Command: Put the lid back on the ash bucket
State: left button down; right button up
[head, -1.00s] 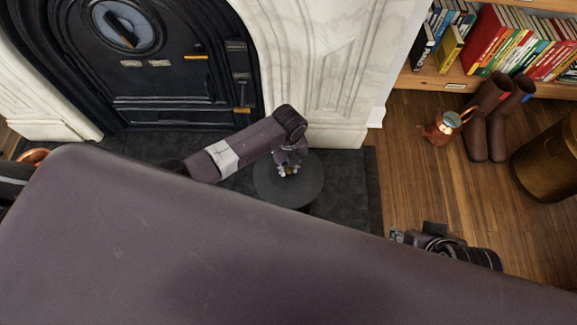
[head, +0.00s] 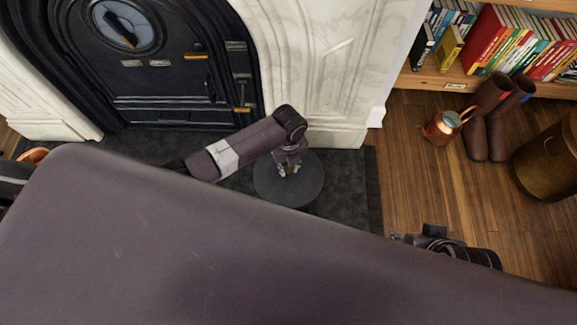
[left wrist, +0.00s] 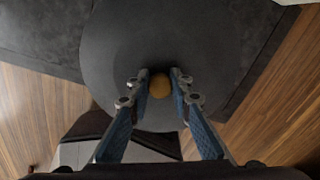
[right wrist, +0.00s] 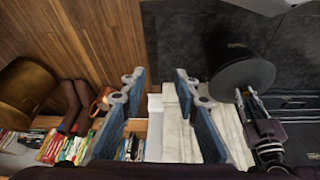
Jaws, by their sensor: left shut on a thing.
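The lid (head: 268,190) is a round dark grey disc with a small brown knob (left wrist: 160,86). My left gripper (head: 289,170) is above it, shut on the knob; the fingertips sit on both sides of it in the left wrist view (left wrist: 160,75). The black ash bucket (right wrist: 220,40) shows in the right wrist view, with the lid (right wrist: 245,76) across its top end. I cannot tell whether the lid is fully seated. In the head view the lid hides the bucket. My right gripper (right wrist: 159,78) is open and empty, off to the right of the bucket.
The bucket stands on a dark hearth slab (head: 350,195) before the black stove (head: 170,85) and white marble surround (head: 320,80). To the right are a copper jug (head: 440,128), brown boots (head: 488,130), a brass bin (head: 550,155) and bookshelves (head: 485,75). Wooden floor between is clear.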

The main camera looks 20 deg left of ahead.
jog(key=shift+s, duration=0.2)
jog(key=shift+s+d, duration=0.1)
jog(key=shift+s, duration=0.1)
jog(key=shift+s+d+f+g, duration=0.1)
jog(key=shift+s+g, duration=0.2)
jog(key=shift+s, duration=0.05)
dwell(0.3)
pick_arm(q)
jog(key=c, duration=1.7)
grip_release()
jog(key=shift+o, duration=0.5)
jog(key=o, duration=0.4)
